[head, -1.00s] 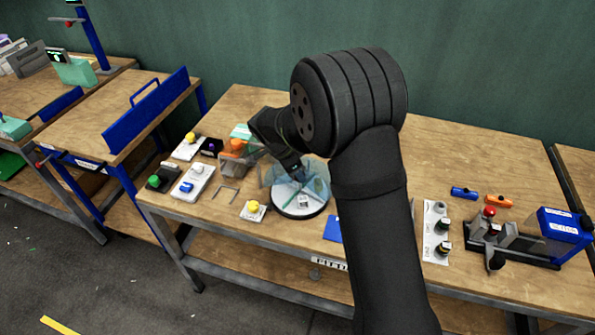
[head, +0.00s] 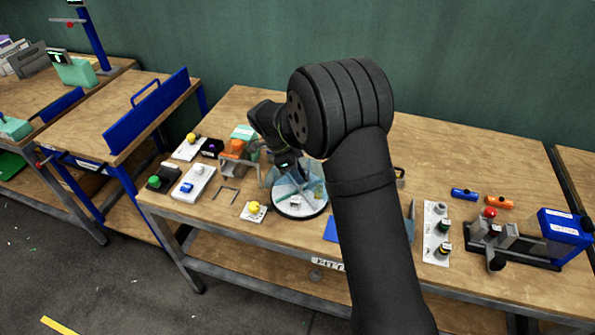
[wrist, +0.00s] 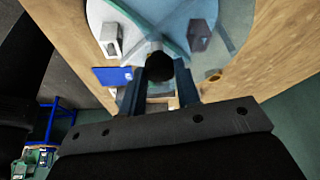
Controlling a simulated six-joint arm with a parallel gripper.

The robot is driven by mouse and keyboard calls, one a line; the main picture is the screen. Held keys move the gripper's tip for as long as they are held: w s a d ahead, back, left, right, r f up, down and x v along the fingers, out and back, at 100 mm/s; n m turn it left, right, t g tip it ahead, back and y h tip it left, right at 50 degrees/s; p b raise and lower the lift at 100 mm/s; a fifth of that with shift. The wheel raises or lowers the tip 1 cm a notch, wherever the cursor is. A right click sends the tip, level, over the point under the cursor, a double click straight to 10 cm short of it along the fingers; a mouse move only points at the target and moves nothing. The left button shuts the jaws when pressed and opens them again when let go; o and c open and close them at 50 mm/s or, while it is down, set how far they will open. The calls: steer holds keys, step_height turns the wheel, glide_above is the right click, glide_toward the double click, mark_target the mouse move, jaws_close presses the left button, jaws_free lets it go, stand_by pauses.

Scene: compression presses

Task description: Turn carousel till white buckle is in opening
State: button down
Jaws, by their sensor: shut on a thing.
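The round carousel (head: 298,208) stands on the bench with a clear, bluish cover and compartments under it. It also fills the top of the wrist view (wrist: 178,18). A white, buckle-like part (wrist: 110,40) lies in a left compartment there; a small white part also shows near the carousel's front in the head view (head: 295,201). A dark part (wrist: 200,35) lies in a right compartment. My gripper (wrist: 160,78) is shut on a black knob (wrist: 159,66) at the carousel's middle. In the head view my gripper (head: 287,168) is above the carousel, partly hidden.
A blue plate (head: 331,229) lies right of the carousel, partly behind my arm. A yellow-knobbed part (head: 254,208) and a grey bracket (head: 229,195) are at its left. An orange object (head: 234,148) stands behind left. Bare bench lies at the back.

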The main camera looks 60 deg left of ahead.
stand_by(0.4)
steer(key=c, duration=1.1)
jaws_free()
steer(key=shift+o, duration=0.2)
steer(key=v, duration=1.7)
steer(key=shift+a+r, duration=0.15)
steer(key=shift+r, duration=0.05)
steer(key=shift+f, duration=0.1)
steer(key=x, duration=1.7)
steer(key=shift+f, duration=0.15)
